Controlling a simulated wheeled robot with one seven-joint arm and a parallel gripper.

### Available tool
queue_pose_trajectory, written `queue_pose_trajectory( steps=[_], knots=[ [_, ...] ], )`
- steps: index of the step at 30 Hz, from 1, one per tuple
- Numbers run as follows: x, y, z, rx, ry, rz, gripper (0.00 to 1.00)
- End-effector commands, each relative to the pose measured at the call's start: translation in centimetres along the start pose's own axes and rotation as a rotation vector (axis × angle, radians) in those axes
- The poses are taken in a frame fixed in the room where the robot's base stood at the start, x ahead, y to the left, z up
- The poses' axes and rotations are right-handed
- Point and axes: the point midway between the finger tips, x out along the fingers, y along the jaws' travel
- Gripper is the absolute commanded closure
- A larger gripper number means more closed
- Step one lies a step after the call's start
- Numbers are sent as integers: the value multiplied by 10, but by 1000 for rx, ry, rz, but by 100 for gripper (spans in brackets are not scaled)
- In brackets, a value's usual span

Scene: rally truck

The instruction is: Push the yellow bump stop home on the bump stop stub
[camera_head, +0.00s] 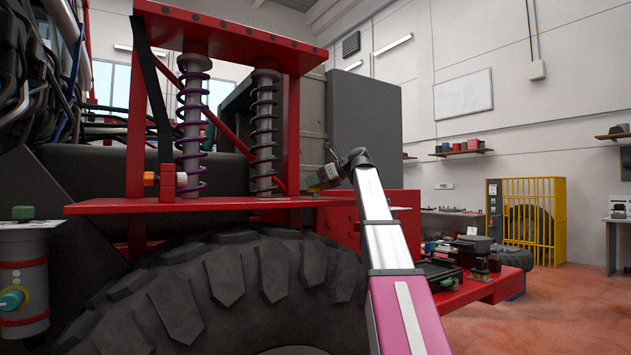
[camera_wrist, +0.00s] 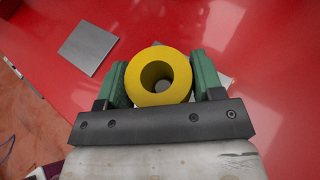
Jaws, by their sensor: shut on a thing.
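My gripper (camera_wrist: 161,82) is shut on the yellow bump stop (camera_wrist: 178,60), a thick ring held between the two green jaws in the wrist view. The ring's open bore faces the camera. Something grey shows at the bottom of the bore; I cannot tell whether it is the bump stop stub. Red surface lies behind the ring, and the gap between them cannot be judged.
A grey square plate (camera_wrist: 88,48) lies on the red surface, left of the ring. In the head view, two coil-over shocks (camera_head: 264,130) and a red frame stand left of my gripper above the red shelf (camera_head: 220,204). A large tyre (camera_head: 230,285) is below.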

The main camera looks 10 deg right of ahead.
Motion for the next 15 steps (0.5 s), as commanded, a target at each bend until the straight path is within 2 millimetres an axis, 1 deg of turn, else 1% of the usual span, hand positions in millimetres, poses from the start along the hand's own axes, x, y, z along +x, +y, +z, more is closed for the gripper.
queue_pose_trajectory(
  steps=[15],
  knots=[
    [4,0,-10,-1,-1,0,67]
  ],
)
